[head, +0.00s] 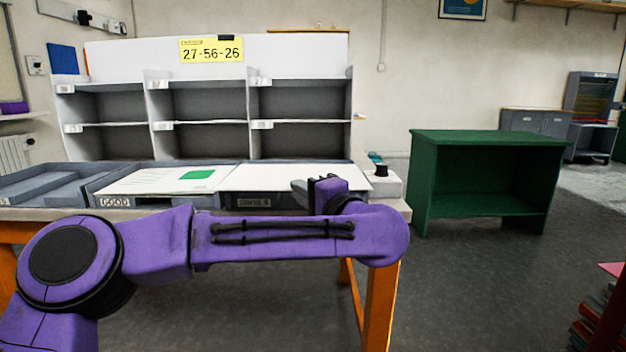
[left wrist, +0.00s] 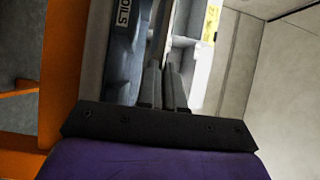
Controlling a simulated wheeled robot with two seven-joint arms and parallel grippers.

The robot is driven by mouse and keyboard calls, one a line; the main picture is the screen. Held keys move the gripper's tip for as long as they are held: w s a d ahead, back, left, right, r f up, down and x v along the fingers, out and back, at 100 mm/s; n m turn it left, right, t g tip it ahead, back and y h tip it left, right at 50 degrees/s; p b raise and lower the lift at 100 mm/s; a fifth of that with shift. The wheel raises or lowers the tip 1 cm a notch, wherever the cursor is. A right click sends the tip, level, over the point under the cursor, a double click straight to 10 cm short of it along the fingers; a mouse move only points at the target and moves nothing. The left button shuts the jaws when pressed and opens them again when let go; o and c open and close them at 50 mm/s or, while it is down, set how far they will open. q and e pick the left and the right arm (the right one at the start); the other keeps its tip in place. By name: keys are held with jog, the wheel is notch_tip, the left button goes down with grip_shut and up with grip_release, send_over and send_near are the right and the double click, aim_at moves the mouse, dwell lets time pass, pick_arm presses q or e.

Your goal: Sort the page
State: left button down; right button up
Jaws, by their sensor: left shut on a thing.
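My left gripper (head: 314,187) is at the right end of the tray labelled SPOILS (head: 252,202), at the white sheet (head: 275,177) lying over that tray. In the left wrist view its two fingers (left wrist: 162,85) are close together, shut on what looks like the thin sheet's edge; the grip itself is hard to make out. A page with printed lines and a green block (head: 160,180) lies over the tray labelled GOOD (head: 114,202). My right gripper is not in view.
A grey rack of pigeonholes (head: 201,123) stands behind the trays, under a yellow sign (head: 211,49) reading 27-56-26. An empty grey tray (head: 40,186) is at the left. A white box with a black knob (head: 383,180) stands at the right. A green shelf unit (head: 488,180) stands apart.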

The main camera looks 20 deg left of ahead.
aim_at(303, 177)
pick_arm(q)
jog(key=shift+w+r, duration=0.1)
jog(key=shift+w, duration=0.25)
jog(key=w+a+p, duration=0.1)
jog(key=w+p, duration=0.4)
jog(key=w+a+p, duration=0.1)
jog(key=w+p, duration=0.2)
jog(key=shift+w+a+r, duration=0.1)
jog(key=shift+a+r, duration=0.15)
jog(key=shift+a, duration=0.1)
jog(key=f+b, duration=0.5)
jog(key=shift+w+f, duration=0.1)
jog(key=shift+w, duration=0.15)
jog(key=shift+f+b, duration=0.3)
jog(key=c, duration=1.2)
grip_release()
